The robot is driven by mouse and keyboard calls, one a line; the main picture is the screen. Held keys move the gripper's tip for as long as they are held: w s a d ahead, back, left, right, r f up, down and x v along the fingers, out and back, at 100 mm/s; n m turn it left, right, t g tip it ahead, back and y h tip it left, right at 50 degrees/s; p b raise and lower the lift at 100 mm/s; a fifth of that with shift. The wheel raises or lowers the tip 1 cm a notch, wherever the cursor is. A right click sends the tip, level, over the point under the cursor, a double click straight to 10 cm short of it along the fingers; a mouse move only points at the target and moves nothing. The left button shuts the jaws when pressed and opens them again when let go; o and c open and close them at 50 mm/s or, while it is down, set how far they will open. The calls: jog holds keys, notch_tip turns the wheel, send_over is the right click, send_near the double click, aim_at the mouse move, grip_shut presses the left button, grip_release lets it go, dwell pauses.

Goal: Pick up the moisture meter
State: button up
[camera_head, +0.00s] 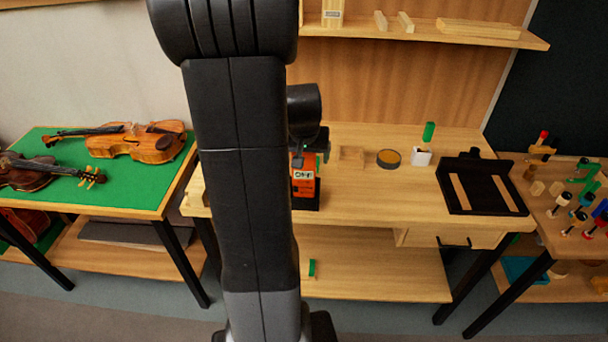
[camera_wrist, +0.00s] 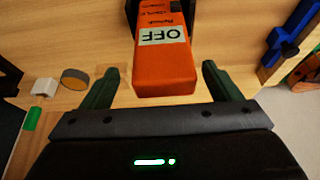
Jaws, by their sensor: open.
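The moisture meter (camera_head: 305,181) looks like an orange block-shaped device with a pale label reading OFF, on the middle bench just right of my arm. In the wrist view the meter (camera_wrist: 165,62) is at the top centre, its near end toward me. My gripper (camera_wrist: 161,72) is open, with one dark green finger on each side of the meter's near end. Gaps show between the fingers and the meter, and nothing is held. The meter's far end runs out of the wrist view. In the head view my arm hides part of the bench beside it.
On the bench to the right are a round dark-rimmed tin (camera_head: 388,158), a white holder (camera_head: 421,157) with a green piece, and a black tray (camera_head: 456,198). A blue clamp-like tool (camera_wrist: 289,40) stands right of the meter in the wrist view. Violins (camera_head: 137,143) lie on the left table.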

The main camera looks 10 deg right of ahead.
aim_at(304, 179)
jog(key=x, duration=0.4)
jog(key=shift+a+p, duration=0.15)
jog(key=shift+p, duration=0.2)
jog(key=shift+c, duration=0.4)
